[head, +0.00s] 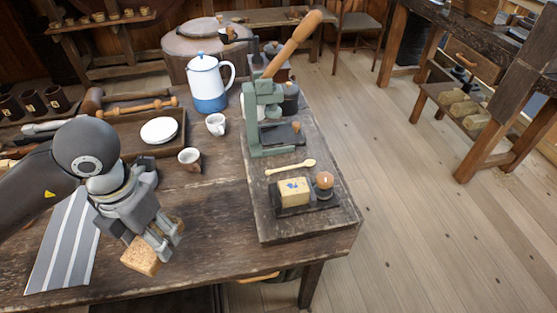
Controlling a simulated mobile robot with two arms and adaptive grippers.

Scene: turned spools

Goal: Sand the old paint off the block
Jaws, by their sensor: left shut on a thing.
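My left gripper (167,245) is shut on a tan, cork-like sanding block (141,258), which juts out on both sides of the fingers. It is held over the table's front left, well to the left of the painted block and apart from it. The underside of the sanding block is hidden. My right gripper is not in view.
A round-topped knob (324,181) stands beside the painted block, and a wooden spoon (290,167) lies behind it. A green lever press (264,115) stands farther back. A cup (190,159) and a striped cloth (62,245) are on the left. Bare table lies between gripper and board.

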